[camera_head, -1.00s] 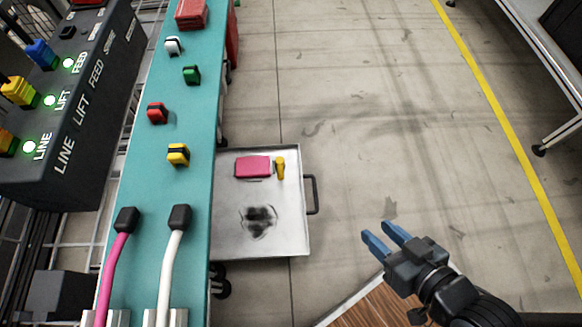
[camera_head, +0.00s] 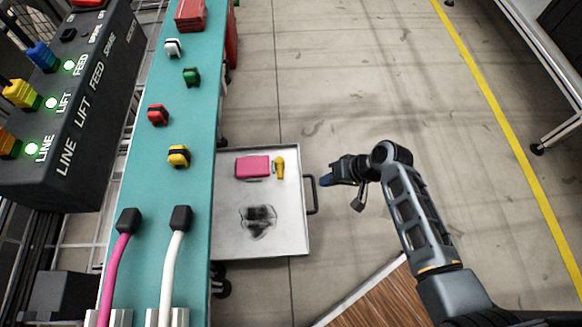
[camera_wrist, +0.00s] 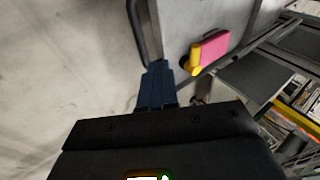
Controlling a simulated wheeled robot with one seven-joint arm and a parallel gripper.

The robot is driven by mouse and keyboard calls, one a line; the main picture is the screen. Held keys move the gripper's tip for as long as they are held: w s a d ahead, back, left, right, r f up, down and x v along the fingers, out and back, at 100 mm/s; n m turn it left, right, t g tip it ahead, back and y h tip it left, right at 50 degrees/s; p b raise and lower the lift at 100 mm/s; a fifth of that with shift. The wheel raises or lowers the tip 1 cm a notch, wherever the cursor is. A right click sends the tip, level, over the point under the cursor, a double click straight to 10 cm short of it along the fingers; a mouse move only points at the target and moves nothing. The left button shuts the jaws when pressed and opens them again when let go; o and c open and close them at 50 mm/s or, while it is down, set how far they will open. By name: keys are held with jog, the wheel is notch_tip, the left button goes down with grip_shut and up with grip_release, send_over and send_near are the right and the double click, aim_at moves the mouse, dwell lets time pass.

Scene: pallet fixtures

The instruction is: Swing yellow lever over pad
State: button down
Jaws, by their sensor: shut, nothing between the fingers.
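A small yellow lever (camera_head: 279,167) stands at the right end of a flat pink pad (camera_head: 252,167) on a grey metal tray (camera_head: 228,215). The lever lies beside the pad, not across it. In the wrist view the yellow lever (camera_wrist: 194,62) and the pink pad (camera_wrist: 212,46) show up and to the right of my fingers. My gripper (camera_head: 325,181) is shut and empty, to the right of the lever, near the tray's handle. Its blue fingers (camera_wrist: 158,66) are together in the wrist view. Neither finger visibly touches the lever.
A dark handle (camera_head: 312,194) juts from the tray's right side. A teal bench (camera_head: 190,130) with coloured switches and two black-tipped hoses runs left of the tray. A dark control box (camera_head: 75,120) stands at far left. Open floor (camera_head: 400,110) lies to the right.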

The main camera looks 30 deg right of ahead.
jog(key=w+d+r+y, duration=0.2)
jog(key=w+d+r, duration=0.1)
jog(key=w, duration=0.3)
jog(key=shift+d+r+g+y, duration=0.4)
jog(key=b, duration=0.6)
send_near(280, 169)
jog(key=f, duration=0.1)
jog(key=a+f, duration=0.1)
jog(key=f, duration=0.1)
jog(key=a+f, duration=0.1)
jog(key=f, duration=0.1)
jog(key=shift+a+f, duration=0.1)
jog(key=shift+f, duration=0.05)
jog(key=shift+w+a+f, duration=0.25)
jog(key=shift+w+a, duration=0.1)
jog(key=shift+a, duration=0.25)
